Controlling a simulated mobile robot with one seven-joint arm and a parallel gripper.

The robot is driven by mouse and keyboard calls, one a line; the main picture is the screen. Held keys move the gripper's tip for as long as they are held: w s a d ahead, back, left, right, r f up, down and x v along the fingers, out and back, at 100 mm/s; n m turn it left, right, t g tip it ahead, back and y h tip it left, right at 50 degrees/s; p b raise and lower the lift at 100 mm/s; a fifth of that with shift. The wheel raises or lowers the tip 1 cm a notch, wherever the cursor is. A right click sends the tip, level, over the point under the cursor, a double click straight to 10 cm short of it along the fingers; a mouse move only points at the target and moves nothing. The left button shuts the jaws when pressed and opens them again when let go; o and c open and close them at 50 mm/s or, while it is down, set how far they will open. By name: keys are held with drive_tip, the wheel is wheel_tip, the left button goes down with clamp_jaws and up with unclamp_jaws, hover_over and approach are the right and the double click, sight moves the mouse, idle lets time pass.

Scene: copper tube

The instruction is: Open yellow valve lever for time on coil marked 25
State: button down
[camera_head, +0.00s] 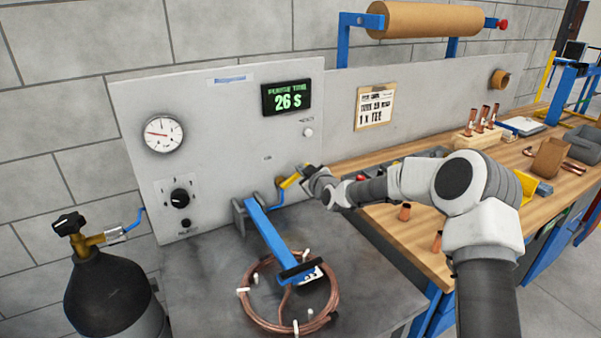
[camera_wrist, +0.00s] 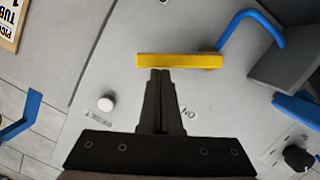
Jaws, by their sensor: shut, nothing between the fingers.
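The yellow valve lever (camera_head: 290,182) is on the grey panel, at the end of a blue tube. In the wrist view the lever (camera_wrist: 180,61) lies nearly level across the picture. My gripper (camera_head: 305,171) is shut and empty beside the lever. In the wrist view its closed fingertips (camera_wrist: 160,72) are at the lever's lower edge; I cannot tell whether they touch. The copper coil (camera_head: 250,316) lies on the grey bench, with a white tag (camera_head: 312,273) too small to read surely. The display (camera_head: 287,97) reads PURGE TIME 26 S.
A blue arm (camera_head: 265,226) reaches from the panel over the coil. A gauge (camera_head: 162,134), a black knob (camera_head: 180,198) and a white button (camera_head: 308,132) are on the panel. A dark gas cylinder (camera_head: 112,295) stands at left. Copper fittings stand on the wooden bench (camera_head: 420,270).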

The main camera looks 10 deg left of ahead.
drive_tip(key=shift+d+f, duration=0.1)
drive_tip(key=shift+f, duration=0.05)
drive_tip(key=f+m+b, duration=0.1)
drive_tip(key=b, duration=0.1)
drive_tip(key=w+d+m+b, duration=0.1)
drive_tip(key=b, duration=0.1)
drive_tip(key=f+m+g+y+b, duration=0.1)
drive_tip(key=b, duration=0.1)
drive_tip(key=shift+w+d+f, duration=0.15)
drive_tip(key=shift+d+f, duration=0.1)
drive_tip(key=shift+f, duration=0.05)
drive_tip(key=shift+f+b, duration=0.1)
drive_tip(key=shift+b, duration=0.3)
